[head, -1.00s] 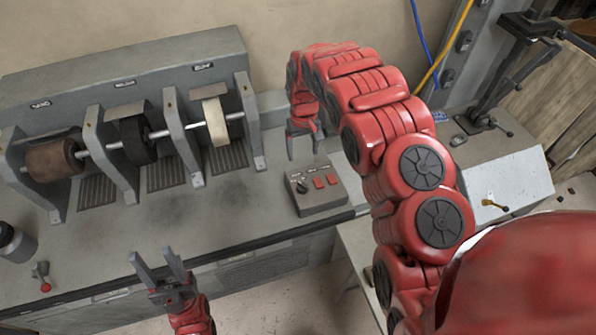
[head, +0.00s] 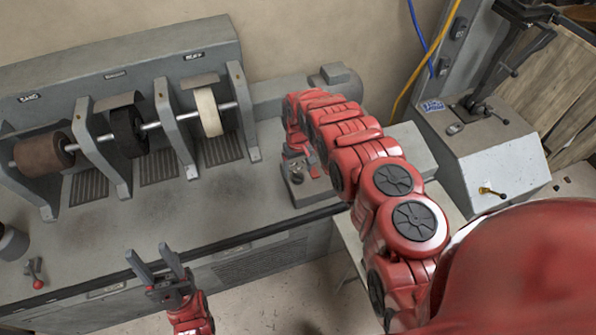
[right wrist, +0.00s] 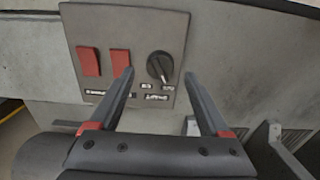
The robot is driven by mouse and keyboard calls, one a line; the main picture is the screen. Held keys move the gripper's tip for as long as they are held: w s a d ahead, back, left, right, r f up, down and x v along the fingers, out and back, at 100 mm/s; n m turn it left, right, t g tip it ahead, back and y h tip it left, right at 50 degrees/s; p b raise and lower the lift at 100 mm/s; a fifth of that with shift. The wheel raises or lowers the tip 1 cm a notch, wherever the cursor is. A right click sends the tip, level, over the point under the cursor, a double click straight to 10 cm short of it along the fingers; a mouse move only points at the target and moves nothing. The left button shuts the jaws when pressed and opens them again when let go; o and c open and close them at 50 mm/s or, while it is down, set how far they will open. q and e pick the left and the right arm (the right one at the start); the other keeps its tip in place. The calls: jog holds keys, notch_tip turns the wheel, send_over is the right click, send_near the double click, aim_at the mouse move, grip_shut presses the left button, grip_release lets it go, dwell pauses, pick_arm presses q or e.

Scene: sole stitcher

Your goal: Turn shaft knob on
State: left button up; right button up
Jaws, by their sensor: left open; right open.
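The round dark knob (right wrist: 159,66) with a pale pointer line sits on a grey control box (right wrist: 125,22); the pointer tilts toward lower right in the right wrist view. In the head view the box (head: 322,190) is on the bench's right part, and the knob (head: 297,178) is partly covered by my gripper. My right gripper (right wrist: 159,75) is open, its two fingers on either side of the knob in the picture; I cannot tell whether they touch it. My left gripper (head: 150,250) is open and empty in front of the bench edge.
Two red switches (right wrist: 121,63) sit beside the knob. Several grinding wheels on a shaft (head: 160,124) stand at the left of the bench (head: 215,196). A grey machine with a brass lever (head: 490,191) stands at the right. The bench between wheels and box is clear.

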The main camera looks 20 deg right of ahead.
aim_at(298, 174)
jog(key=shift+f, duration=1.6)
grip_shut()
